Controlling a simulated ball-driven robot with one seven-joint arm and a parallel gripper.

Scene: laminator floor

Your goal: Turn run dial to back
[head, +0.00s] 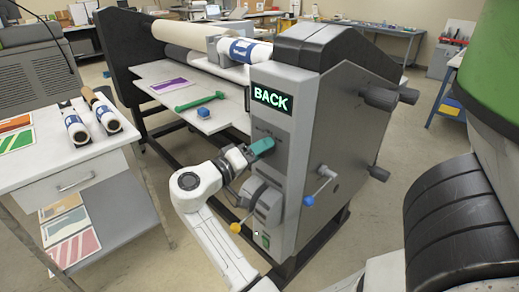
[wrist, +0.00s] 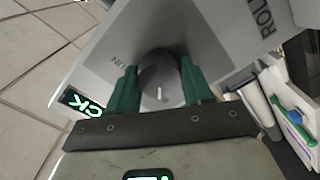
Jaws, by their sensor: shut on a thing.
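The run dial (wrist: 165,88) is a dark round knob with a short white mark, on the grey face of the laminator's end cabinet (head: 318,115). In the wrist view it sits between the two teal fingers of my gripper (wrist: 158,68), which are shut on its sides. In the head view my gripper (head: 262,146) reaches the panel below the display and hides the dial. The lit display (head: 271,99) reads BACK in green. Part of it also shows in the wrist view (wrist: 82,103), with the letters CK.
A blue-knobbed crank (head: 318,186) and a yellow-knobbed lever (head: 240,224) stick out low on the cabinet. The feed table (head: 160,70) bears a green tool (head: 200,101) and a blue block (head: 203,113). A white side table (head: 55,152) stands at left. A green cylinder (head: 495,70) fills the right edge.

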